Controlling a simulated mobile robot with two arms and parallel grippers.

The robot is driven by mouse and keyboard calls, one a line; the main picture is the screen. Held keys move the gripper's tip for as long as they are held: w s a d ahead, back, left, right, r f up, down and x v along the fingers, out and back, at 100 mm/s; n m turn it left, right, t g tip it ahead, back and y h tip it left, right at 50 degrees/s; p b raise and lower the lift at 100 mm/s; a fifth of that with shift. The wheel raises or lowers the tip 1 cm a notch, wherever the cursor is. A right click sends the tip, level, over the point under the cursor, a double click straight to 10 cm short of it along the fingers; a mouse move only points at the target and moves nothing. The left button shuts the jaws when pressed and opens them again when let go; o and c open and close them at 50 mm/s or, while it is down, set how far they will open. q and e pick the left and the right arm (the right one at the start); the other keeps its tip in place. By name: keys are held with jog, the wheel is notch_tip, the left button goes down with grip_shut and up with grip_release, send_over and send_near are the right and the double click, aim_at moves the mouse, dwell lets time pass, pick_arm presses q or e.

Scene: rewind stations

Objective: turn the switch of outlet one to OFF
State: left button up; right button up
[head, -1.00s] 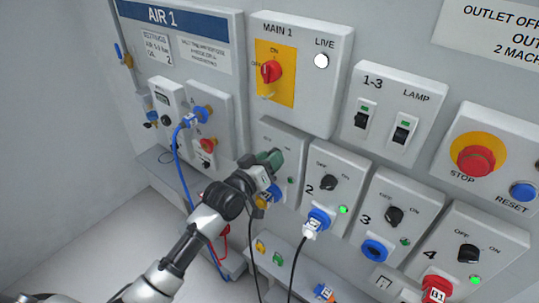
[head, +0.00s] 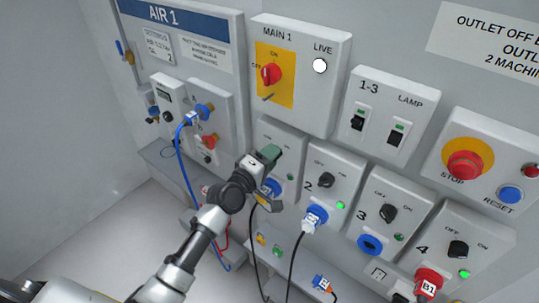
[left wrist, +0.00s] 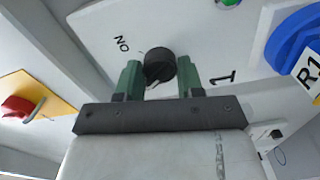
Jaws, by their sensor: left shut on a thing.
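Outlet one is the grey panel (head: 293,137) left of outlet two, mostly covered by my left arm in the head view. Its black rotary switch (left wrist: 160,62) shows in the left wrist view, with the ON label beside it on the left and the number 1 on the right. My left gripper (head: 269,155) is at this switch. In the left wrist view its green fingers (left wrist: 160,78) stand on either side of the knob, shut on it. The knob's exact pointing is hard to read. My right gripper is not in view.
A blue plug tagged R1 (left wrist: 301,45) sits close beside the switch. Outlet two (head: 326,180), outlet three (head: 388,213) and outlet four (head: 458,249) continue to the right. The red MAIN 1 switch (head: 268,74) is above. A black cable hangs below my gripper.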

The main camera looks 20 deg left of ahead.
pick_arm(q)
jog(key=shift+n, duration=1.1)
jog(key=o, duration=0.9)
jog(key=b+v, duration=0.2)
jog(key=v, duration=0.8)
jog(key=shift+s+a, duration=0.15)
jog(key=shift+s, duration=0.2)
